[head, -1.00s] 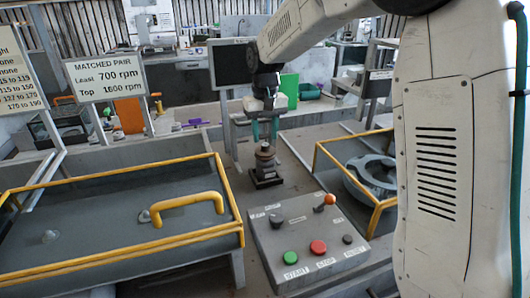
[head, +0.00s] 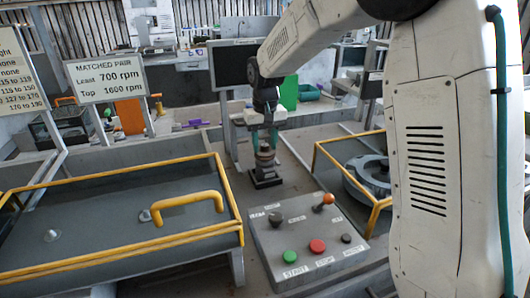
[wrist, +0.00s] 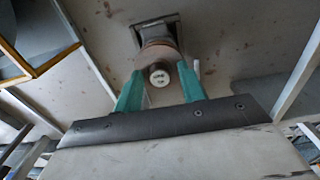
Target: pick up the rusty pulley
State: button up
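The rusty pulley (head: 265,161) stands upright on a small black base (head: 265,180) on the bench, behind the control box. In the wrist view it shows as a brownish round body (wrist: 158,52) with a pale-capped centre post (wrist: 159,76) facing the camera. My gripper (head: 264,148) points down over it. In the wrist view its teal fingers (wrist: 160,72) are spread, one on each side of the post, with gaps visible. The gripper is open and holds nothing. Whether the fingertips touch the pulley's sides cannot be told.
A control box (head: 305,242) with buttons and levers stands in front. A yellow-railed grey housing (head: 110,225) is at left. A yellow-railed bay with a grey ring (head: 368,176) is at right. A dark monitor (head: 232,64) stands behind. Bare bench surrounds the base.

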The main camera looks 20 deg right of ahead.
aim_at(265, 145)
jog(key=shift+s+f, duration=0.25)
jog(key=shift+f, duration=0.5)
jog(key=shift+c, duration=0.3)
jog(key=c, duration=0.3)
jog(key=shift+r, duration=0.1)
jog(key=shift+w+r, duration=0.1)
jog(key=shift+r, duration=0.2)
jog(key=shift+w+d+r, duration=0.1)
jog(key=shift+r, duration=0.3)
grip_shut()
jog(key=shift+r, duration=0.75)
jog(key=shift+r, duration=0.1)
jog(key=shift+r, duration=2.45)
